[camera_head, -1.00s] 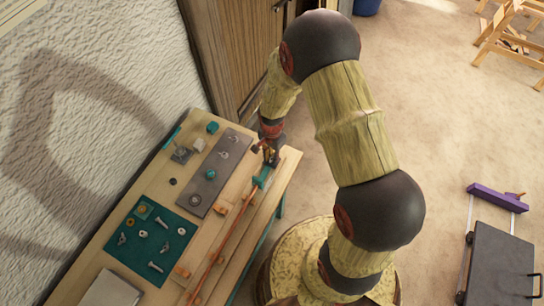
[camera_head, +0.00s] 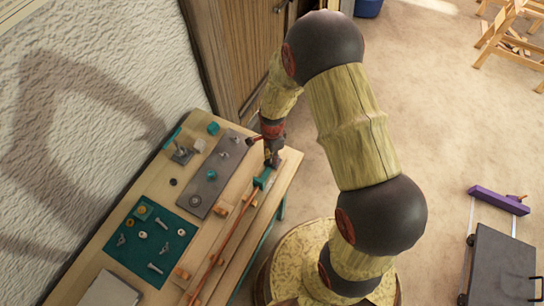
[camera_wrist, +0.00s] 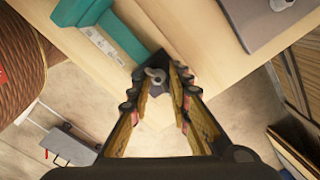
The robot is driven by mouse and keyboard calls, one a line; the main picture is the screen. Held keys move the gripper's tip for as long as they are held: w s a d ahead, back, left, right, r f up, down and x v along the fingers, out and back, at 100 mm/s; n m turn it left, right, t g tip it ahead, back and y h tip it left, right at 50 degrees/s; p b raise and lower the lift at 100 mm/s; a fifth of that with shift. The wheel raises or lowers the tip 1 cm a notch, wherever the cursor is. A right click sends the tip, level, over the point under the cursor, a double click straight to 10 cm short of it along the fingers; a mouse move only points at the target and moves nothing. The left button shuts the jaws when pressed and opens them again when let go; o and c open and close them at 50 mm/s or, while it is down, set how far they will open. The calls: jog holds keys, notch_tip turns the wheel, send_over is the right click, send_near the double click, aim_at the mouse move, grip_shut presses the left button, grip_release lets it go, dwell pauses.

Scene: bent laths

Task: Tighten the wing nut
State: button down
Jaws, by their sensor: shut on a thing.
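A small grey metal wing nut (camera_wrist: 155,74) shows between my fingertips in the wrist view. It is over a small dark plate (camera_wrist: 148,63) near the end of the workbench, beside a teal block (camera_wrist: 112,32). My gripper (camera_wrist: 158,82) is shut on the wing nut, with its two fingers on either side of it. In the head view my gripper (camera_head: 272,160) points down at the bench end, just above the teal block (camera_head: 262,178). The wing nut itself is hidden there. How far down the thread it sits cannot be told.
A long orange lath (camera_head: 229,240) runs along the bench from the teal block, past wooden blocks. A grey plate (camera_head: 207,188) with metal fittings and a green mat (camera_head: 130,252) with loose hardware lie to the left. A purple-handled cart (camera_head: 500,262) stands on the floor.

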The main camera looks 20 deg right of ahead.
jog(key=shift+s+f, duration=0.2)
jog(key=shift+s, duration=0.1)
jog(key=c, duration=1.9)
grip_release()
jog(key=shift+d, duration=0.1)
jog(key=shift+o, duration=0.8)
jog(key=shift+w+r, duration=0.15)
jog(key=shift+w+r, duration=0.1)
jog(key=shift+r, duration=0.35)
notch_tip(320, 180, up, 11)
